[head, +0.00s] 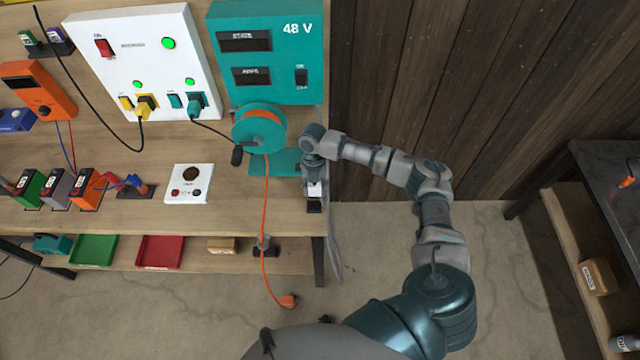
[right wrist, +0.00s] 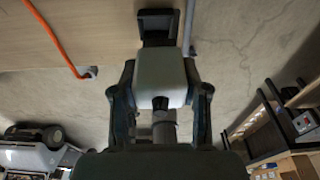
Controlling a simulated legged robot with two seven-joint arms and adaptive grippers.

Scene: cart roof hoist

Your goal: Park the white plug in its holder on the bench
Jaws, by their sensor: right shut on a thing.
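The white plug (head: 315,188) shows as a small pale block at the bench's right front corner. My right gripper (head: 313,172) is over it. In the right wrist view the plug (right wrist: 160,78) sits between both fingers of my right gripper (right wrist: 160,105), which is shut on it. A black holder (head: 314,206) is at the bench edge, just in front of the plug. In the right wrist view the holder (right wrist: 157,24) lines up beyond the plug's far end; I cannot tell whether they touch. My left gripper is not in view.
A teal reel (head: 259,128) with an orange cable (head: 265,215) stands left of my right gripper; the cable hangs to an orange plug (head: 288,301) near the floor. A grey cable (head: 334,245) hangs at the bench corner. The teal 48 V unit (head: 266,55) stands behind.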

